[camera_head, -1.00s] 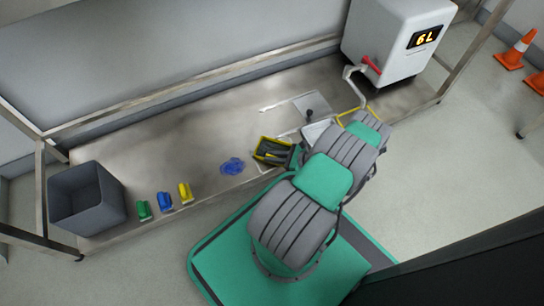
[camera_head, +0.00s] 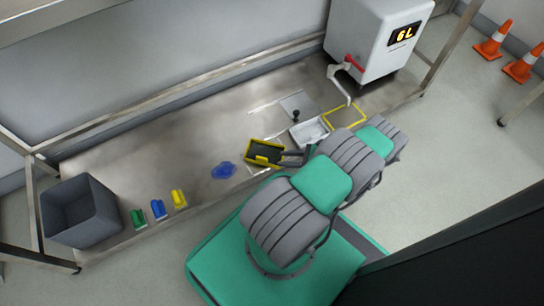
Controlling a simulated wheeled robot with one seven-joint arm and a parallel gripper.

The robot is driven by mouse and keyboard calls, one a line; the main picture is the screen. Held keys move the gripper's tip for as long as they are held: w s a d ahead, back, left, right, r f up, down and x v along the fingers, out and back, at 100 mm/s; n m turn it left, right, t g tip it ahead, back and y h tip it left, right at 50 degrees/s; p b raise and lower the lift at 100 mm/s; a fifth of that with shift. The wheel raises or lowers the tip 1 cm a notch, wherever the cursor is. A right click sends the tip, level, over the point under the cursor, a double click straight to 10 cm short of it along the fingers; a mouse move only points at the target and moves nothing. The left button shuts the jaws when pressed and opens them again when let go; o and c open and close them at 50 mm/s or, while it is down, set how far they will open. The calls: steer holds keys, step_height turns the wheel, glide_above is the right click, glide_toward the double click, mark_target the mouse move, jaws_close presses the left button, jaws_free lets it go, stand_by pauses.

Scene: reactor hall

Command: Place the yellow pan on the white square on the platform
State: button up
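The yellow pan (camera_head: 264,153), with a yellow rim and dark inside, sits on the grey metal platform (camera_head: 150,160) near its front edge. White line pieces show beside it, one at its lower right (camera_head: 259,171). They may belong to the white square, most of which is hidden or unclear. My gripper (camera_head: 287,158) is just right of the pan, with dark fingers that look apart. Nothing shows held between them. Whether a fingertip touches the pan's right rim is too small to tell.
A blue patch (camera_head: 223,170) lies left of the pan. Yellow, blue and green items and a grey bin (camera_head: 83,213) are farther left. A white shallow tray (camera_head: 309,132), a black knob (camera_head: 296,115), a yellow outline (camera_head: 345,116) and a white tank (camera_head: 375,40) stand right.

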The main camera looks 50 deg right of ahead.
steer(key=w+r+n+g+y, duration=0.1)
steer(key=w+r+n+g, duration=0.4)
steer(key=w+r+n, duration=0.3)
steer(key=w+a+r+n+g+h, duration=0.1)
steer(key=w+a+r+n+g, duration=0.15)
steer(key=a+r+n, duration=0.35)
steer(key=w+a+r+n+g+h, duration=0.1)
steer(key=w+a+r+n+g, duration=0.2)
steer(key=r, duration=0.5)
steer(key=s+a+r+n+h, duration=0.35)
steer(key=a+r+n, duration=0.35)
steer(key=a+r, duration=0.55)
steer(key=s+a+r+n+h, duration=0.2)
steer(key=s+a+n, duration=0.4)
steer(key=a, duration=0.2)
steer(key=shift+s+r+t, duration=0.2)
steer(key=shift+s+t, duration=0.1)
steer(key=shift+t, duration=0.05)
